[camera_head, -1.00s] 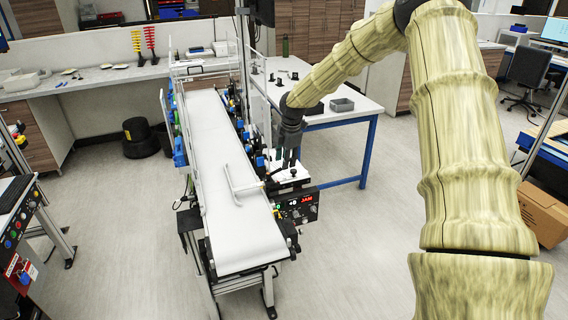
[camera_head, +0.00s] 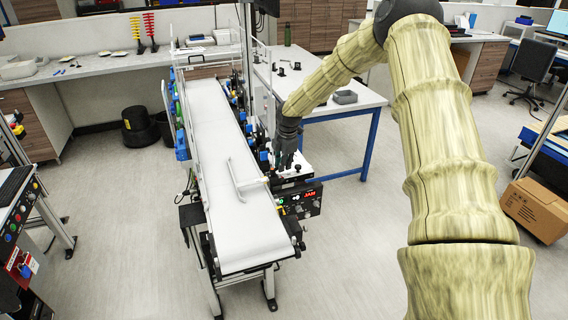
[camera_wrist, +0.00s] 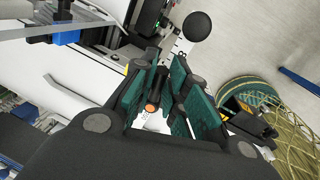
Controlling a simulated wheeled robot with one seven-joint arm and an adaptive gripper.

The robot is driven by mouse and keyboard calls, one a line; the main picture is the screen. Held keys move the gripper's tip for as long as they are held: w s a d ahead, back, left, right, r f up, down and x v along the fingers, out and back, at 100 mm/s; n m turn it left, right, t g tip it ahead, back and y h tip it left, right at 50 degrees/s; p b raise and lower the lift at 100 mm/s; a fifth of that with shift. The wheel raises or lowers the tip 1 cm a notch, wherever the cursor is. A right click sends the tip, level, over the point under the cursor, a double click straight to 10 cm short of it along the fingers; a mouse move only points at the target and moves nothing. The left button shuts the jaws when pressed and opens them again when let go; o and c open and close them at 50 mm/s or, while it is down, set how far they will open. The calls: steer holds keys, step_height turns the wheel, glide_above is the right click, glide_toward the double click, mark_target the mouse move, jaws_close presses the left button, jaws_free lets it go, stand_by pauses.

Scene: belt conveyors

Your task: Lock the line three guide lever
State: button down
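My gripper (camera_head: 284,164) is low beside the right edge of the white belt conveyor (camera_head: 236,150), over a white plate (camera_head: 303,163). In the wrist view its two green-padded fingers (camera_wrist: 168,100) stand apart. A dark rod with an orange end (camera_wrist: 153,101) shows in the gap; I cannot tell whether either finger touches it. A black ball knob (camera_wrist: 198,26) stands beyond the fingertips, outside the gap. I cannot tell which of these parts is the line three guide lever. A bent white guide rail (camera_head: 238,179) lies over the belt.
A control box (camera_head: 300,200) with a red display hangs at the conveyor's near right side. A white table (camera_head: 345,105) with a grey bin (camera_head: 345,97) stands behind my gripper. Open floor lies right of the conveyor. A cardboard box (camera_head: 536,208) is farther right.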

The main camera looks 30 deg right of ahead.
steer(key=shift+w+d+f, duration=0.1)
steer(key=shift+w, duration=0.05)
steer(key=shift+s+d+r, duration=0.1)
steer(key=shift+s+r, duration=0.15)
steer(key=shift+d, duration=0.1)
